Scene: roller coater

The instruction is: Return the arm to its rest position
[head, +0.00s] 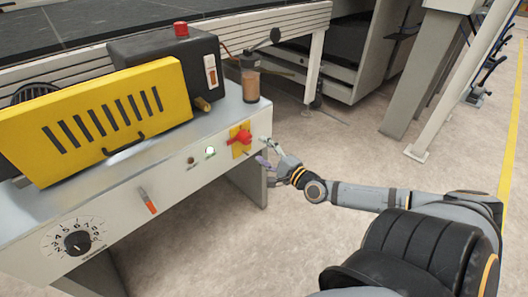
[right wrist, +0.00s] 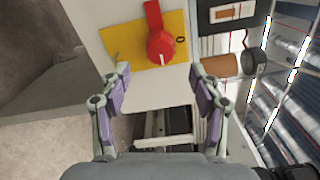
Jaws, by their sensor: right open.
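My right arm reaches in from the right in the head view. Its gripper (head: 268,154) is open and empty near the right end of the grey machine's front panel (head: 120,210). A red rotary switch (head: 243,137) on a yellow plate (head: 238,150) is just left of the fingers. In the right wrist view the red switch (right wrist: 160,46) appears ahead of and between the spread fingers (right wrist: 160,82), and no finger appears to touch it. Its handle points up in that picture, and a "0" mark shows on the plate. My left gripper is not in view.
The machine carries a yellow slotted cover (head: 95,120), a black box (head: 165,60) with a red button (head: 181,29), a jar (head: 250,85) and a numbered dial (head: 77,242). A lamp (head: 210,152) is lit. The floor (head: 345,150) right of the machine is clear up to a post (head: 440,90).

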